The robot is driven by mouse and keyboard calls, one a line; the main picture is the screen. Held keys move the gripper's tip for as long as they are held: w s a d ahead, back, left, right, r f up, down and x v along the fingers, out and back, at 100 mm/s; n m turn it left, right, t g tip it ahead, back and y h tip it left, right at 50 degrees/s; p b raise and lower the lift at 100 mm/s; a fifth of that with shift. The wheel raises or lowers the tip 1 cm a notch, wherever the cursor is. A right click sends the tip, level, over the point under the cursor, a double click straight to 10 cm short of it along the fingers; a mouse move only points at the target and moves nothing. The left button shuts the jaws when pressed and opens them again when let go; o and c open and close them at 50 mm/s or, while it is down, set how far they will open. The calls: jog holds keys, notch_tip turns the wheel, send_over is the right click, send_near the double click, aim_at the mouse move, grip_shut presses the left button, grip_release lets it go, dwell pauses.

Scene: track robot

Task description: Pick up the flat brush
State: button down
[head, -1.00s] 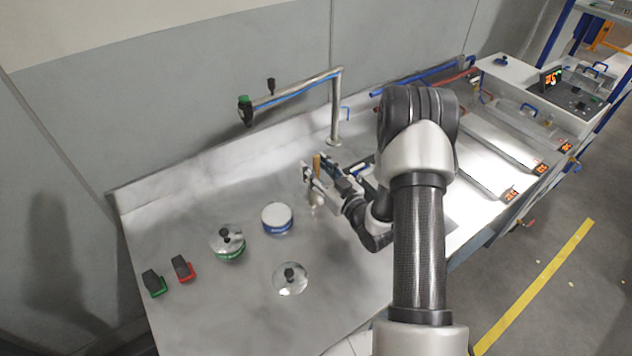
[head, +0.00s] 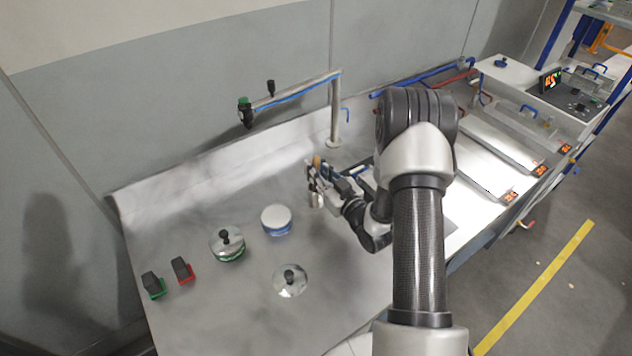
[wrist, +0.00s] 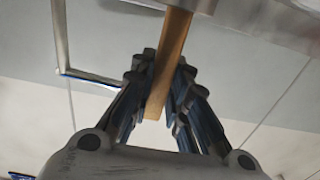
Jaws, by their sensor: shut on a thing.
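The flat brush (wrist: 172,60) shows in the wrist view as a long tan wooden handle between my fingers. In the head view its tan handle (head: 317,162) stands up at my fingertips, with a pale lower part below them. My gripper (head: 318,178) is over the metal worktop, left of the pipe's foot. In the wrist view my gripper (wrist: 160,85) is shut on the handle, with a finger on each side. I cannot tell whether the brush touches the worktop.
On the metal worktop (head: 210,320) are a blue-and-white round container (head: 277,220), a green-rimmed lidded pot (head: 228,243), a round lid with a black knob (head: 290,280), and red (head: 182,269) and green (head: 153,284) blocks with dark tops. A bent pipe (head: 335,115) stands close behind my gripper.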

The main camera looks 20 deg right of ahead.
jog(key=shift+r, duration=0.1)
notch_tip(320, 180, up, 20)
jog(key=p, duration=0.5)
dwell(2.2)
